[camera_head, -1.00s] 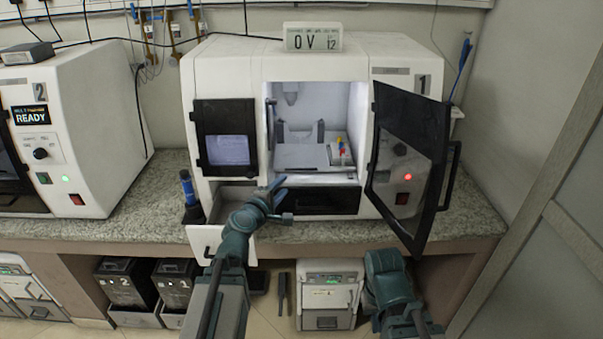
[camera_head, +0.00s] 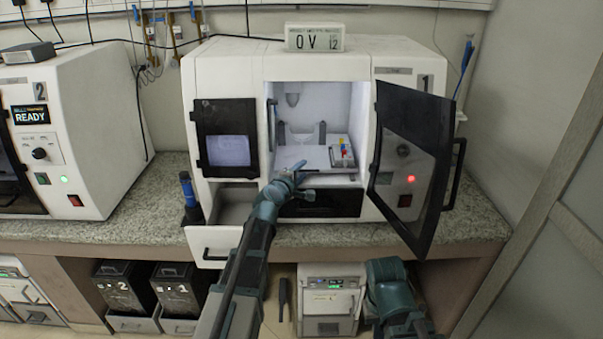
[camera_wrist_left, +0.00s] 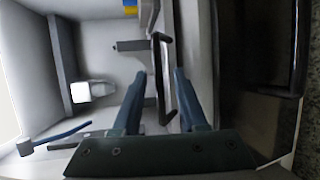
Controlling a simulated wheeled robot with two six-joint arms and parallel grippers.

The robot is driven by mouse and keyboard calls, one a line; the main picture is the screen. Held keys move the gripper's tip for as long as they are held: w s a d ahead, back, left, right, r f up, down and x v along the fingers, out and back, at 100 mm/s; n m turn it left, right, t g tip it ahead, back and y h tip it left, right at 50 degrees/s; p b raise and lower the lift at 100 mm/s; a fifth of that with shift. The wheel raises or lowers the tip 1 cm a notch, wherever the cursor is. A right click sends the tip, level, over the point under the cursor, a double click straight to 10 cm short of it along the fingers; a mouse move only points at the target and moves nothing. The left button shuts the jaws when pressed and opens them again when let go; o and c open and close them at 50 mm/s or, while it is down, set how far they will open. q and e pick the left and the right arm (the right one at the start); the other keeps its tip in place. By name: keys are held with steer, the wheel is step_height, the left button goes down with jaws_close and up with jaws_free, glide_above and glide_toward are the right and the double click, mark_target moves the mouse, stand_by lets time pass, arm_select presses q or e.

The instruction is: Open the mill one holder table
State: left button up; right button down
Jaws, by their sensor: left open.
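Mill one (camera_head: 400,55) is the white machine marked 1, with its dark door (camera_head: 412,165) swung open to the right. Inside its lit chamber is the pale holder table (camera_head: 292,157), with small coloured pieces (camera_head: 342,150) at its right. My left gripper (camera_head: 293,168) is at the chamber's front edge, over the table's front. In the left wrist view its two fingers (camera_wrist_left: 157,85) are spread, and a black bar handle (camera_wrist_left: 161,62) lies between or just beyond them. I cannot tell whether they touch it. My right arm shows at the lower right, but its gripper does not.
An open white drawer (camera_head: 214,240) sticks out at mill one's lower left, beside my left arm. A dark blue-capped bottle (camera_head: 189,195) stands left of it. Mill two (camera_head: 70,120) is further left.

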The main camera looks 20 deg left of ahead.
arm_select(q)
jaws_close()
stand_by(1.5)
